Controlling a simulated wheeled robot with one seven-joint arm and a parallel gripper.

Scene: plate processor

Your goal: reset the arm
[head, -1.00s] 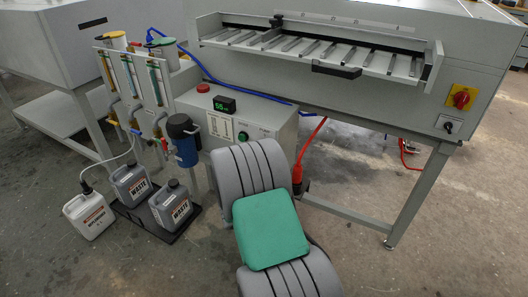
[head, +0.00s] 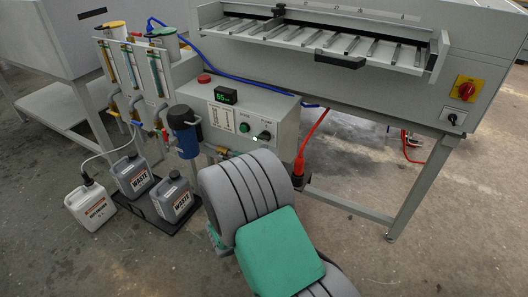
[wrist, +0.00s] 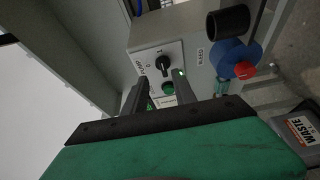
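My gripper (wrist: 160,92) shows in the wrist view with its two dark fingers apart and nothing between them. It points toward the front panel of a grey control box (wrist: 155,65), with a gap in front of the panel. A black knob (wrist: 163,64), a green button (wrist: 168,88) and a small lit green light (wrist: 180,72) are on that panel. In the head view my grey arm with a green cover is below and in front of the control box (head: 262,105); the black knob (head: 265,135) is visible there. The fingers are hidden in the head view.
A blue filter canister (head: 184,130) stands left of the control box. Waste canisters (head: 173,197) sit on a black tray, with a white canister (head: 91,205) beside it. The large processor (head: 370,85) is above right. Open floor lies at the lower right.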

